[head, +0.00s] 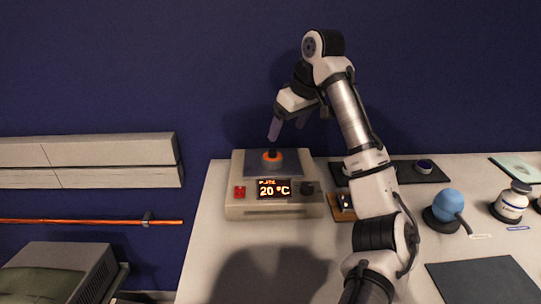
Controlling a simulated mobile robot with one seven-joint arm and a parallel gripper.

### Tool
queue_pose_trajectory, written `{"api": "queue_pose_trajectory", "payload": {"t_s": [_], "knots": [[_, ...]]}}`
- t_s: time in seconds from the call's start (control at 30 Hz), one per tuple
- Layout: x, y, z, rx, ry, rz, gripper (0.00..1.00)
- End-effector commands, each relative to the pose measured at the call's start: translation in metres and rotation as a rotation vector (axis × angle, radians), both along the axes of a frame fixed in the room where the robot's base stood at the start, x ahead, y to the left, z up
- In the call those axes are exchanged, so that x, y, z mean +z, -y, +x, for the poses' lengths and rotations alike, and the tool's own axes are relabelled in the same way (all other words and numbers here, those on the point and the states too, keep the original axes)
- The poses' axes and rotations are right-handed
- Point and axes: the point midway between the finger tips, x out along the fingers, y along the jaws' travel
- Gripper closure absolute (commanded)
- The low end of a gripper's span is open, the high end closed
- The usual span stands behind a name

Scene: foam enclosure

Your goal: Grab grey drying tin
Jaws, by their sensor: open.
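My gripper (287,127) is open, with its fingers pointing down above the heating device (275,205). A small dark piece with an orange ring (272,156) stands on the device's dark top plate, just below the left finger. I see no gap clear enough to tell how far apart they are. No grey drying tin can be made out with certainty. A small round dish (424,166) with a bluish inside and pale rim sits on a dark mat (400,175) at the back, right of my arm. My arm hides part of that mat.
The heating device shows 20 °C. A blue ball on a dark base (449,208) and a labelled jar (513,201) stand at the right. A dark grey mat (485,282) lies at the front right. A wooden block (341,208) is partly behind my arm. The white table's front left is clear.

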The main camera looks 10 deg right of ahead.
Motion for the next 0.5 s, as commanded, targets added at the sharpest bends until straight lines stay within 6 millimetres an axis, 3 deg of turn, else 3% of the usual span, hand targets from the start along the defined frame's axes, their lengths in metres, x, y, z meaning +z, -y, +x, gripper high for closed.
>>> {"api": "queue_pose_trajectory", "payload": {"t_s": [0.2, 0.5], "knots": [[-0.041, -0.010, 0.015, 0.002, -0.001, 0.002, 0.23], [-0.064, -0.015, 0.025, 0.001, 0.000, 0.000, 0.23]]}}
